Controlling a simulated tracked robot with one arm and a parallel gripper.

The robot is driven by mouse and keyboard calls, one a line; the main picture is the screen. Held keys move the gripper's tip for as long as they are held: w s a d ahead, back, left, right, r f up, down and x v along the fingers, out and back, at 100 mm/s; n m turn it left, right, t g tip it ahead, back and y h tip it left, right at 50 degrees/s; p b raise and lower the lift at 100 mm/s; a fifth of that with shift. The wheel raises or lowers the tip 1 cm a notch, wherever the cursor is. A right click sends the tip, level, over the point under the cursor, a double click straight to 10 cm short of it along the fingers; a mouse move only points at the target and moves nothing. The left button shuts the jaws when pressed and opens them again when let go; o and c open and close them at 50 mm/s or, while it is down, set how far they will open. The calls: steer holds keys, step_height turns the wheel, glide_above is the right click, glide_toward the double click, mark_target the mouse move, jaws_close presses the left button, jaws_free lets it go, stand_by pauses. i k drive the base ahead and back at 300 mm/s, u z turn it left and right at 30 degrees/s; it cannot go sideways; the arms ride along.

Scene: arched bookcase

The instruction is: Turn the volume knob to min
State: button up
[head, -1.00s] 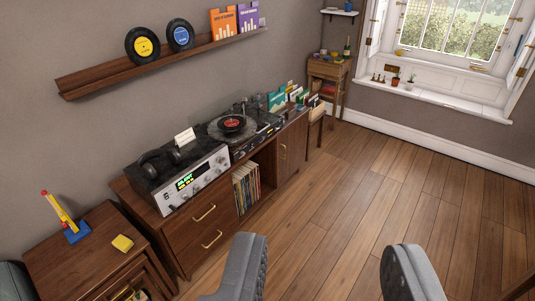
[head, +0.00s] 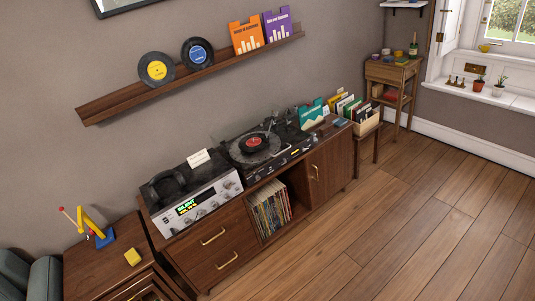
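A silver-fronted stereo receiver (head: 203,206) with a lit green display (head: 186,207) stands on the left part of a wooden sideboard. Several small round knobs (head: 227,184) sit on its front panel. They are too small here to tell which is the volume knob or where it points. Black headphones (head: 167,183) and a small white card (head: 198,158) are on top of the receiver. My gripper is not in view.
A turntable (head: 254,143) with a record stands right of the receiver. The sideboard (head: 222,243) has brass handles and an open record compartment. A side table (head: 108,264) with a yellow block (head: 132,257) stands left. The wooden floor (head: 400,225) at right is clear.

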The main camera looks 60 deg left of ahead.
mark_target(227, 185)
steer(key=u, duration=0.3)
steer(key=i, duration=1.15)
steer(key=u, duration=1.1)
steer(key=i, duration=0.75)
steer(key=z, duration=0.15)
steer(key=k, duration=0.55)
steer(key=u, duration=0.1)
